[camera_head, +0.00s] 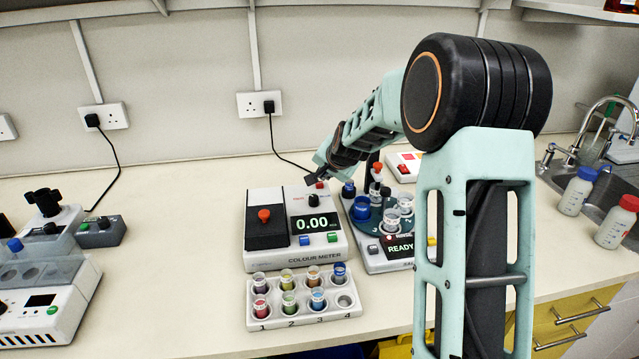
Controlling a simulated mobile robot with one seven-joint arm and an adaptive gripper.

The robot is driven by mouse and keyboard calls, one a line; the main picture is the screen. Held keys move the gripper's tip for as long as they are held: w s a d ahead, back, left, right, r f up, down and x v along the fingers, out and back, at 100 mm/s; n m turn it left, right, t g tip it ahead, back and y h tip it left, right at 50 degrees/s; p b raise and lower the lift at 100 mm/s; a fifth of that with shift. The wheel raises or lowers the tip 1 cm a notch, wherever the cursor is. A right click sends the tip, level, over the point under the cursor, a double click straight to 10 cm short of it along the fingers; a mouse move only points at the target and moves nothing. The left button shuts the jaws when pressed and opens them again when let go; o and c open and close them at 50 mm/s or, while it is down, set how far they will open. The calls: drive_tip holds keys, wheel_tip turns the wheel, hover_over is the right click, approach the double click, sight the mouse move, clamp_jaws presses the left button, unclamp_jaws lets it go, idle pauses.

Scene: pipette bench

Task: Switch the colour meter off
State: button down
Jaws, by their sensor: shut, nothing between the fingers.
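The colour meter (263,262) is a white box on the bench, labelled COLOUR METER. A black knob (311,197) sits above the display. Green and blue buttons sit below it. A small red part (320,185) shows at the meter's back right corner. My gripper (311,181) is shut and empty, pointing down right beside that red part. I cannot tell whether they touch.
A sample rack (285,319) with several coloured tubes stands in front of the meter. A device (372,262) with a round carousel and a READY display is close on its right. Other instruments (40,320) stand at far left. Bare bench lies left of the meter.

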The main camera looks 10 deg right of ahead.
drive_tip(key=shift+f, duration=0.1)
idle(0.4)
drive_tip(key=shift+f+b, duration=0.4)
drive_tip(key=shift+b, duration=0.2)
drive_tip(key=shift+f, duration=0.2)
drive_tip(key=shift+r, duration=0.1)
idle(0.3)
drive_tip(key=shift+r, duration=0.55)
drive_tip(key=shift+r, duration=0.1)
wheel_tip(320, 180, up, 6)
drive_tip(key=p, duration=0.3)
idle(0.4)
